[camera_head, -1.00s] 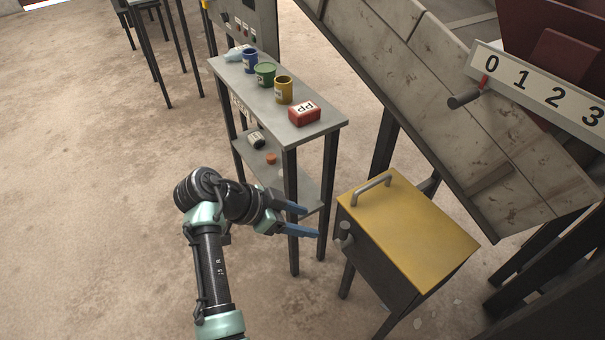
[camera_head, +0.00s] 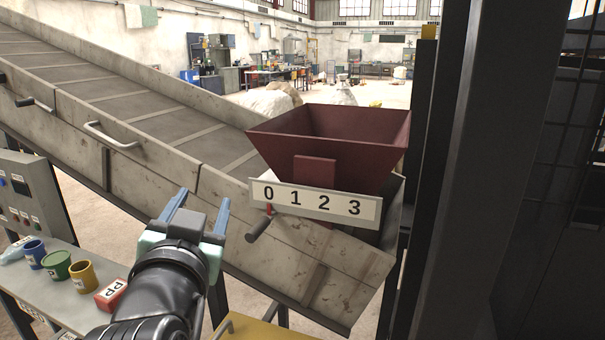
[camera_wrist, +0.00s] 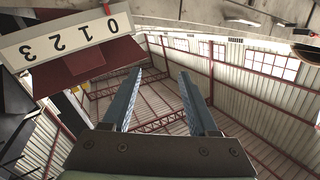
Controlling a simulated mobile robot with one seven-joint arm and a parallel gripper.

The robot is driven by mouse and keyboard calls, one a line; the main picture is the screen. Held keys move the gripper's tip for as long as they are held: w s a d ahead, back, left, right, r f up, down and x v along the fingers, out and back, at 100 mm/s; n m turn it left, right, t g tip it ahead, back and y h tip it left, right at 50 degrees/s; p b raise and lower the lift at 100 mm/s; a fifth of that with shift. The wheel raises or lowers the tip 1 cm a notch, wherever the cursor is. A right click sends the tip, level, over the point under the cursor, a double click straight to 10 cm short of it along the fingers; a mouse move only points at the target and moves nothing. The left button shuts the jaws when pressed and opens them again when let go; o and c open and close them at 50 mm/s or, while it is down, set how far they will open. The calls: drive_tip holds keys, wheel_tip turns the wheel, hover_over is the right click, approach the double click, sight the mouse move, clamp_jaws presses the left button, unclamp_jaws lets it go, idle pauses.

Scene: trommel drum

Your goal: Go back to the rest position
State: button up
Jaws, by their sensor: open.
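My gripper (camera_head: 197,212) is raised in front of the sloping conveyor, its two blue fingers spread apart and pointing up. Nothing is between the fingers. In the wrist view my gripper (camera_wrist: 152,88) is also empty, with the roof and windows beyond it. My black forearm rises from the bottom of the head view, to the right of the small table.
The conveyor (camera_head: 150,115) crosses behind my gripper. A red hopper (camera_head: 335,165) with a 0-1-2-3 scale plate (camera_head: 315,200) and a lever (camera_head: 260,228) stands right. The side table (camera_head: 50,285) holds several cups and a red PP block (camera_head: 110,295). A yellow lid (camera_head: 255,332) is below.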

drive_tip(key=s+d+r+n+t+h, duration=0.1)
drive_tip(key=s+d+r+t, duration=0.4)
drive_tip(key=s+d+r, duration=0.5)
drive_tip(key=s+d+r+n+t+h, duration=0.1)
drive_tip(key=s+d+r+t, duration=0.35)
drive_tip(key=s+r, duration=0.6)
drive_tip(key=w+r+p, duration=0.2)
drive_tip(key=r+p, duration=0.7)
drive_tip(key=r, duration=0.1)
drive_tip(key=w+a+r+p, duration=0.1)
drive_tip(key=r+p, duration=0.8)
drive_tip(key=r, duration=0.1)
drive_tip(key=shift+w, duration=0.4)
